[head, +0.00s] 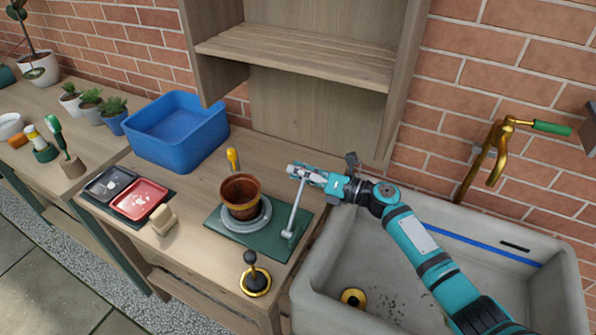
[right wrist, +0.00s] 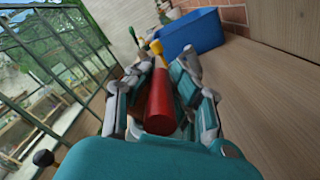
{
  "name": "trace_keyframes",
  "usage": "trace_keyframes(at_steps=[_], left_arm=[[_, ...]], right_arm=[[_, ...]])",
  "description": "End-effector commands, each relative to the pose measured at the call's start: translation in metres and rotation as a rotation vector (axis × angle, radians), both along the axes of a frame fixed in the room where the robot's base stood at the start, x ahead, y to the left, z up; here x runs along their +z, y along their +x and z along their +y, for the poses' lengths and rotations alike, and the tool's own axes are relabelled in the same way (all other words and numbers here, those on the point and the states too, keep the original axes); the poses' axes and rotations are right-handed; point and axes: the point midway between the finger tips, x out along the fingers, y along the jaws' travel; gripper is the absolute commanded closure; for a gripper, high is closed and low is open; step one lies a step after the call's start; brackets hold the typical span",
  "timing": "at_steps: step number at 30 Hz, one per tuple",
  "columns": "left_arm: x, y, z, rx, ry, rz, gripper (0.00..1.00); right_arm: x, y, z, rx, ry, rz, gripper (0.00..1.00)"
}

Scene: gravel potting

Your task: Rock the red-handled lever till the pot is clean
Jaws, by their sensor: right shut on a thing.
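A terracotta-brown pot (head: 240,193) with a dark inside stands upright on a round grey base (head: 262,222), which sits on a green mat (head: 282,243). How much dirt is on the pot is too small to tell. The lever (head: 296,212) is a pale metal rod rising from the mat, to the right of the pot, leaning a little right. My right gripper (head: 305,174) is at its top, its fingers hiding the handle in the head view. The right wrist view shows the red handle (right wrist: 160,102) between the closed fingers. My left gripper is out of view.
A black knob on a gold base (head: 256,281) stands in front of the mat. A yellow-handled tool (head: 232,158) is behind the pot. Left are a blue bin (head: 178,146), a red tray (head: 139,200) and a beige block (head: 163,219). A grey sink (head: 322,276) lies right.

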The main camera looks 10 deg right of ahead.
Motion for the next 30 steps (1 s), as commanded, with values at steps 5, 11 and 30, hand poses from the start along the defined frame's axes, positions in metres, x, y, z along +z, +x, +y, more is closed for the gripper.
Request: trace_keyframes(at_steps=[5, 11, 30], left_arm=[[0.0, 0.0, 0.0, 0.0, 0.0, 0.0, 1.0], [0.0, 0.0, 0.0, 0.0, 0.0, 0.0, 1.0], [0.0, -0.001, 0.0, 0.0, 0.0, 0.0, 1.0]], right_arm=[[-0.003, 0.0, -0.003, -0.006, -0.006, 0.004, 1.0], [-0.003, 0.0, -0.002, -0.005, -0.005, 0.004, 0.7], [0.028, 0.0, -0.001, -0.001, -0.004, -0.004, 0.7]])
